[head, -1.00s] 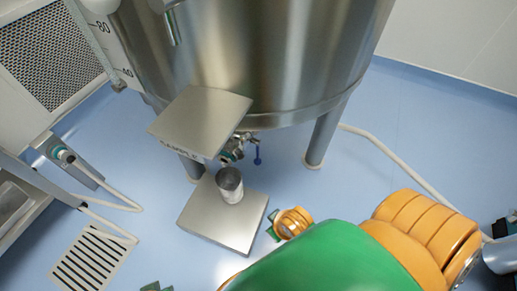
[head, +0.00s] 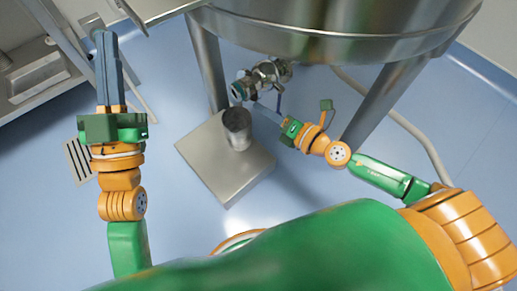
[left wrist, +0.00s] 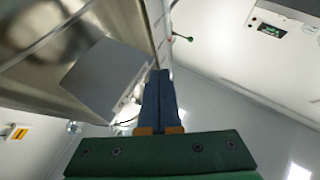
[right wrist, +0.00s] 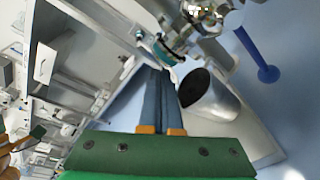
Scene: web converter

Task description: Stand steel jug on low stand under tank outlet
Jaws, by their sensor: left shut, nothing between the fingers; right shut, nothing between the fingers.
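The steel jug (head: 237,130) stands upright on the low square stand (head: 225,178), towards its far edge. It also shows in the right wrist view (right wrist: 212,100). The tank outlet valve (head: 265,76) is above and slightly right of the jug in the head view; exact vertical alignment is unclear. My right gripper (head: 258,105) is shut and empty, its fingertips near the jug and outlet; contact cannot be told. My left gripper (head: 102,36) is shut and empty, pointing away at the far left, clear of jug and stand.
The steel tank (head: 350,35) and its legs (head: 385,103) stand behind and right of the stand. A blue handle (right wrist: 255,55) hangs by the outlet. A square plate (left wrist: 105,80) shows in the left wrist view. A floor grate (head: 77,160) lies left; blue floor between is clear.

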